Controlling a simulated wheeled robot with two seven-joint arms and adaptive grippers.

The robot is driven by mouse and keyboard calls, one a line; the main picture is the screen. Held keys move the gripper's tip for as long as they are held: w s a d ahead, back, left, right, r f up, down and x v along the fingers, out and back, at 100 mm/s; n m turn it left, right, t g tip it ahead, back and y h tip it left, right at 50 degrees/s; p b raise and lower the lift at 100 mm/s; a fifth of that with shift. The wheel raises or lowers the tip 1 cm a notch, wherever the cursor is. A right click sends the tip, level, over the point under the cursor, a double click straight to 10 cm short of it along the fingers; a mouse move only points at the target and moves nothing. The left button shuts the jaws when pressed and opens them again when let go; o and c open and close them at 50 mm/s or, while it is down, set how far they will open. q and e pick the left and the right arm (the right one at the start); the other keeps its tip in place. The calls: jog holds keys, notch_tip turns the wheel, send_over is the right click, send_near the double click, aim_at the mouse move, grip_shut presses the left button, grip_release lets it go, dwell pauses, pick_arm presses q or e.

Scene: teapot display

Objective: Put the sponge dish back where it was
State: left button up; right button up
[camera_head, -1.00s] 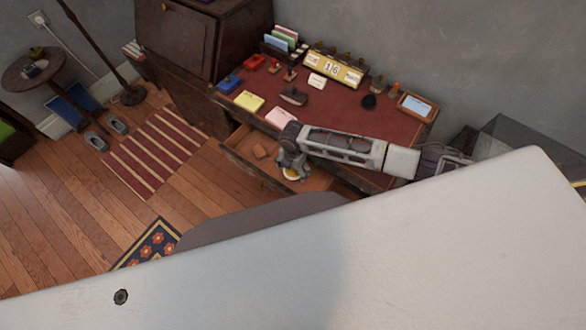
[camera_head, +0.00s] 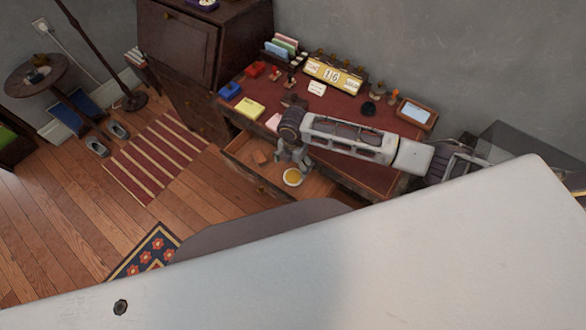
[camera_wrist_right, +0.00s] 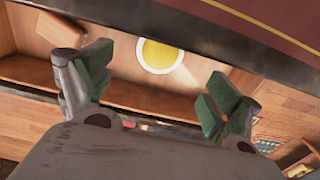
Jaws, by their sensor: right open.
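The sponge dish (camera_head: 292,177) is a round white dish with a yellow sponge surface. It sits in the open wooden desk drawer (camera_head: 238,153), and it also shows in the right wrist view (camera_wrist_right: 160,54), beside the dark desk edge. My right gripper (camera_head: 291,158) is over the drawer, just behind the dish in the head view. Its green-padded fingers (camera_wrist_right: 156,84) are spread apart in the wrist view with nothing between them. The dish lies beyond the fingertips, apart from them. My left gripper is not in view.
A small brown block (camera_head: 260,157) lies in the drawer left of the dish. The red desk top (camera_head: 335,108) holds a yellow notepad (camera_head: 250,109), stamps, a calendar (camera_head: 334,76) and a framed tray (camera_head: 415,113). A large pale surface fills the lower foreground.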

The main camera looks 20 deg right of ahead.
jog(key=shift+r, duration=1.65)
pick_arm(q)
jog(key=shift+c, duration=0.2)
